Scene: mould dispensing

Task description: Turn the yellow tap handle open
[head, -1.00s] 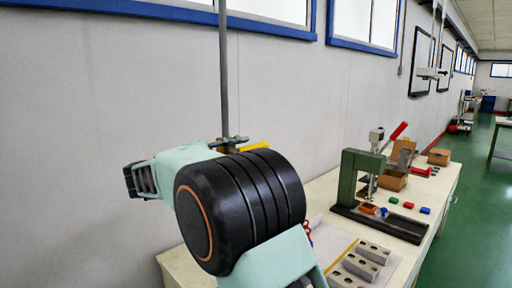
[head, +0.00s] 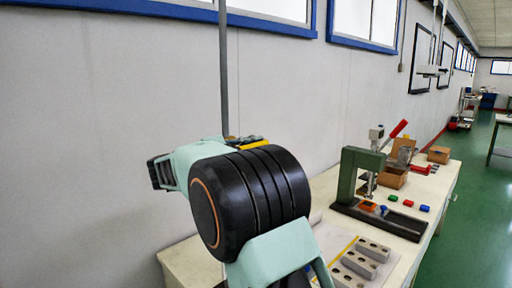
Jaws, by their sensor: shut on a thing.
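The yellow tap handle (head: 256,145) shows only as a short strip just above my arm's black joint, near the foot of a grey vertical pipe (head: 224,75) by the wall. A small brass-coloured piece (head: 228,139) shows beside the strip. The rest of the tap is hidden behind my arm.
A pale bench (head: 188,262) runs along the wall. On it are a green press (head: 349,178) with a red lever, several grey blocks with holes (head: 372,250), small coloured blocks (head: 424,208) and cardboard boxes (head: 438,155). Green floor lies free to the right.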

